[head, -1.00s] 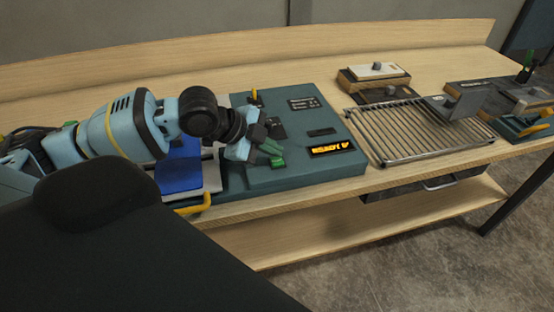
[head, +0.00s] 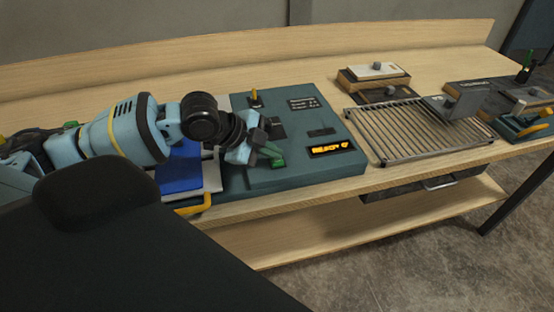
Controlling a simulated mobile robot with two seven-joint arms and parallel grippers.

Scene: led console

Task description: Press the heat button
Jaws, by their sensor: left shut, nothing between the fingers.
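The console (head: 300,178) is a dark teal block on the wooden workbench, with a lit orange text display (head: 331,149) at its front right. A green button (head: 278,163) shows near its front left. No label reading heat is legible, so I cannot tell which control is the heat button. My left gripper (head: 270,155) is shut and empty over the console's left part, with its fingertips right at the green button. I cannot tell whether they touch it; the gripper hides part of it. My right gripper is not in view.
A yellow lever (head: 254,95) stands at the console's back left. A blue block (head: 180,174) and a yellow handle (head: 194,208) lie left of the console. A metal rack (head: 408,130) and a wooden block (head: 374,76) stand to the right. Bare bench shows behind the console.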

